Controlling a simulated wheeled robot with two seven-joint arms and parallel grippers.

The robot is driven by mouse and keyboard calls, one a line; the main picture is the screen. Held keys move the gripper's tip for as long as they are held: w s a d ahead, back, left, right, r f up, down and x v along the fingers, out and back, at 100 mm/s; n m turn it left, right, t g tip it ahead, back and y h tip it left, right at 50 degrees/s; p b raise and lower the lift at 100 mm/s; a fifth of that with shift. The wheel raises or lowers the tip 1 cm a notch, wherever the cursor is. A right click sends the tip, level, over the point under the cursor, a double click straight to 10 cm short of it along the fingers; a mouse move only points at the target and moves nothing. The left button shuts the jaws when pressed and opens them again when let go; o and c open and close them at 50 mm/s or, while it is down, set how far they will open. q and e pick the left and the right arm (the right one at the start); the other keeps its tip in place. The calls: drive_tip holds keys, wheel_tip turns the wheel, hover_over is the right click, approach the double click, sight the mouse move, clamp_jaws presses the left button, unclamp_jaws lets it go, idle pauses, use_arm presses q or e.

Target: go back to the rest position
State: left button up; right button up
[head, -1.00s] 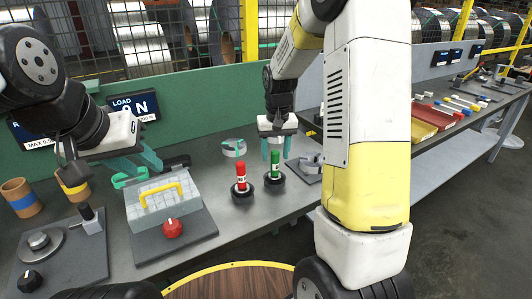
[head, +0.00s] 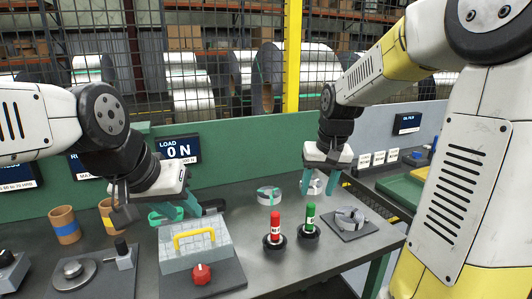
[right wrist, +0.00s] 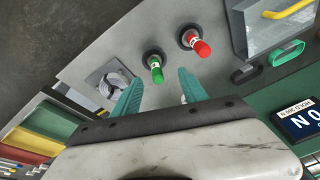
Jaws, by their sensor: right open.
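My right gripper (head: 320,184) is open and empty above the back of the grey bench (head: 330,258). Its two teal fingers stand apart in the right wrist view (right wrist: 160,92), with nothing between them. My left gripper (head: 183,208) hangs over the bench behind the grey box with the yellow handle (head: 195,250). Its teal fingers look apart, with nothing seen held. A red marker (head: 275,225) and a green marker (head: 310,217) stand upright in black round holders, in front of my right gripper and clear of it. They also show in the right wrist view.
Brown cups (head: 64,224) stand at left. A green panel (head: 240,160) and mesh fence close the back.

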drive_tip(key=s+a+r+t, duration=0.1)
drive_tip(key=s+r, duration=0.2)
drive_tip(key=s, duration=0.5)
drive_tip(key=s+r+t+y, duration=0.1)
drive_tip(key=s+r+t, duration=0.1)
drive_tip(key=s, duration=0.7)
drive_tip(key=shift+s+a+r+n+t, duration=0.3)
drive_tip(key=shift+a+r, duration=0.1)
drive_tip(key=shift+r, duration=0.15)
